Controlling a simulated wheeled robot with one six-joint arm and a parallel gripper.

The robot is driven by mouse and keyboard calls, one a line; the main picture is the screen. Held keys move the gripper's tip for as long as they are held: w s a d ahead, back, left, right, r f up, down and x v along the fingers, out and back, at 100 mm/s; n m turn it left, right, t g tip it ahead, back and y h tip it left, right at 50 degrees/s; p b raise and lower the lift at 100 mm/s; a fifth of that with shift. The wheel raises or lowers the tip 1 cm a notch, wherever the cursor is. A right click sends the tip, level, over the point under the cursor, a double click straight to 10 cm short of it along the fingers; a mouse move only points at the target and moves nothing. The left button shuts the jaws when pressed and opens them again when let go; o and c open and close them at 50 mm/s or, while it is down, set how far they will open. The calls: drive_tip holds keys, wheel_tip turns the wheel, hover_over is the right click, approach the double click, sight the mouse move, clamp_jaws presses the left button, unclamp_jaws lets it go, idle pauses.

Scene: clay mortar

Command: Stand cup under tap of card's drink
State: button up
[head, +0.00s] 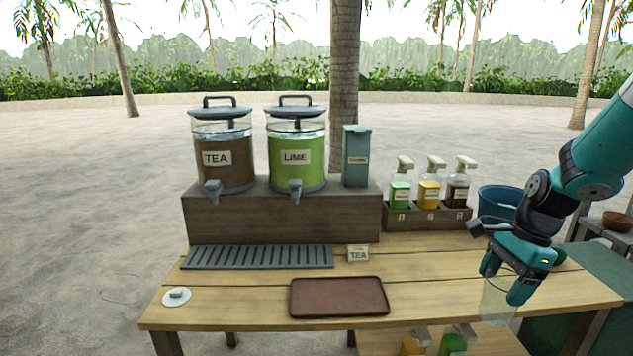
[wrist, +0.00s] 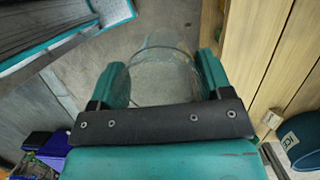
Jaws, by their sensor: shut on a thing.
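A clear cup (head: 497,307) is held between the fingers of my gripper (head: 508,282) over the right end of the table, upright as far as I can see. The wrist view also shows the clear cup (wrist: 160,85) between the two teal fingers of my gripper (wrist: 163,68). A small card (head: 358,255) reading TEA stands on the table. The brown TEA dispenser (head: 237,172) has a grey tap (head: 212,192) at its front. The green LIME dispenser (head: 310,175) to its right has its own tap (head: 295,189). A slatted drip grille (head: 257,257) lies below both taps.
A brown tray (head: 338,297) lies in front of the card. A white disc with a knob (head: 177,297) is at the front left. The grille is bare.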

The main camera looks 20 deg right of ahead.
drive_tip(key=w+a+f+n+g+h+p, duration=0.1)
drive_tip(key=w+a+f+n+g+h, duration=0.2)
drive_tip(key=a+f+n, duration=1.4)
drive_tip(key=w+f+n, duration=0.1)
drive_tip(key=n, duration=0.1)
drive_tip(key=shift+f+n+g, duration=0.2)
drive_tip(key=shift+n+g, duration=0.1)
drive_tip(key=shift+n, duration=0.1)
